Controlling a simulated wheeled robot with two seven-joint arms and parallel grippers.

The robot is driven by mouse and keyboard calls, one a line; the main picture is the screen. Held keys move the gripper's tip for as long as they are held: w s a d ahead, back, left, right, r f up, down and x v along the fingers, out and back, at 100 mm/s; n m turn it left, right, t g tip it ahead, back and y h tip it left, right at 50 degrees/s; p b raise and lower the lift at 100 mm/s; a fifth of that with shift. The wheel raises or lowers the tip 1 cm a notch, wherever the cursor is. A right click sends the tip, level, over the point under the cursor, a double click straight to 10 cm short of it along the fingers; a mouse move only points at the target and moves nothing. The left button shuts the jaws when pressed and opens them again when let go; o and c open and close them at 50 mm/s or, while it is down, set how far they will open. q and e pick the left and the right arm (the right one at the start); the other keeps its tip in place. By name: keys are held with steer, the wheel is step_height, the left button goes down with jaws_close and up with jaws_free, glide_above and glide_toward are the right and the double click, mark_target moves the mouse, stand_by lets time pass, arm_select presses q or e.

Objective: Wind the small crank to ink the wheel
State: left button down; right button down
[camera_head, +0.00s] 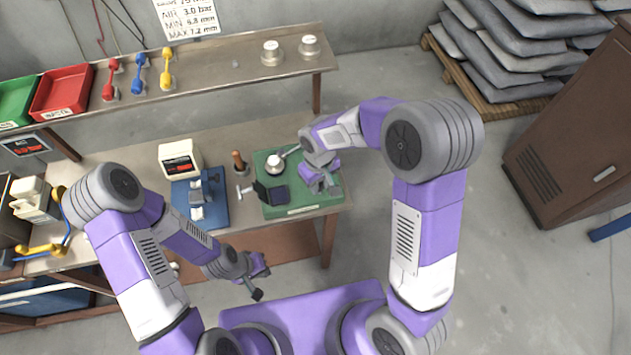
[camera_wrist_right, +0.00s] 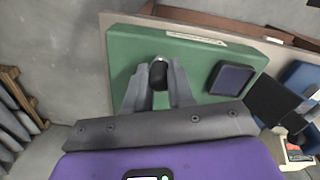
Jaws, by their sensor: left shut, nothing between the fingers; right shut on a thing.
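The green base (camera_head: 310,206) stands at the right end of the workbench and also fills the middle of the wrist view (camera_wrist_right: 122,50). My right gripper (camera_head: 326,186) is over its right side. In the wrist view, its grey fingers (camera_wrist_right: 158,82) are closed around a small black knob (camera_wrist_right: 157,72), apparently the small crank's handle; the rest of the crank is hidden. A dark square pad (camera_head: 279,195) lies on the base, beside the gripper. A round silver part (camera_head: 273,161) sits toward the back. No wheel can be clearly told. My left gripper (camera_head: 257,292) is shut and empty, in front of the bench.
A blue base (camera_head: 217,212) with a metal fixture stands left of the green one. A wooden-handled tool (camera_head: 239,161) stands between them. A white box (camera_head: 180,158) is behind. The raised shelf (camera_head: 225,77) holds red and green bins, coloured handles and silver weights.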

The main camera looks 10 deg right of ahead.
steer(key=n, duration=0.2)
steer(key=d+n, duration=0.1)
steer(key=n, duration=0.1)
steer(key=shift+d, duration=0.2)
steer(key=shift+d+n+p, duration=0.2)
steer(key=shift+d+n, duration=0.05)
steer(key=shift+n, duration=0.75)
steer(key=shift+d+n+p, duration=0.15)
steer(key=shift+d+n, duration=0.1)
steer(key=shift+n, duration=0.75)
steer(key=c, duration=1)
jaws_free()
steer(key=shift+o, duration=0.2)
step_height(320, 180, up, 8)
steer(key=shift+f+p, duration=0.2)
steer(key=shift+p, duration=0.2)
steer(key=shift+s, duration=0.1)
